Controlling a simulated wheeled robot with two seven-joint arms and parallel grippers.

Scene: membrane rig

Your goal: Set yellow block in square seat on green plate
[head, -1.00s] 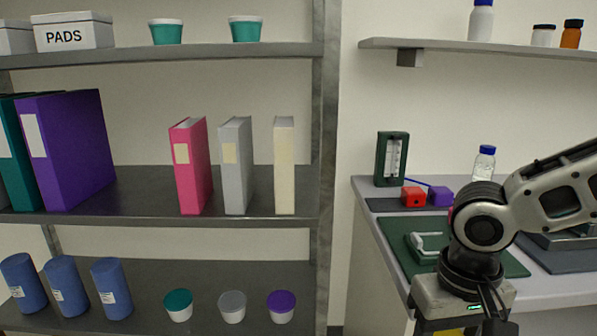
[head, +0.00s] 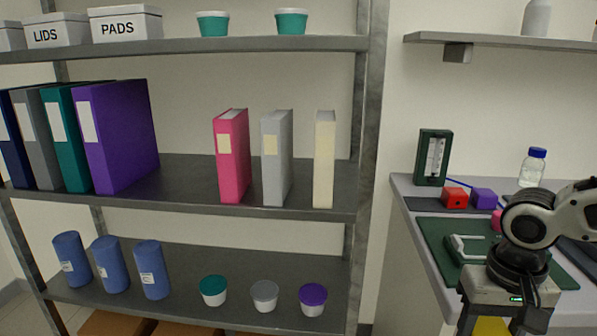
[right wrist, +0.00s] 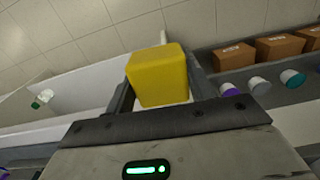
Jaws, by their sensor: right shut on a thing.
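The yellow block (right wrist: 158,78) is held between the fingers of my right gripper (right wrist: 160,92) in the right wrist view. In the head view my right gripper (head: 492,318) hangs at the front of the bench, and a bit of yellow shows below it at the bottom edge. A dark green plate (head: 436,232) lies on the bench behind the gripper, partly hidden by my arm. A white handle-like piece (head: 455,243) shows on it. I cannot make out a square seat. My left gripper is not in view.
A red block (head: 455,198) and a purple block (head: 483,198) sit on a dark mat at the back of the bench, near a dark green gauge stand (head: 433,157) and a blue-capped bottle (head: 532,167). A metal shelf (head: 190,180) with binders, cups and blue cylinders fills the left.

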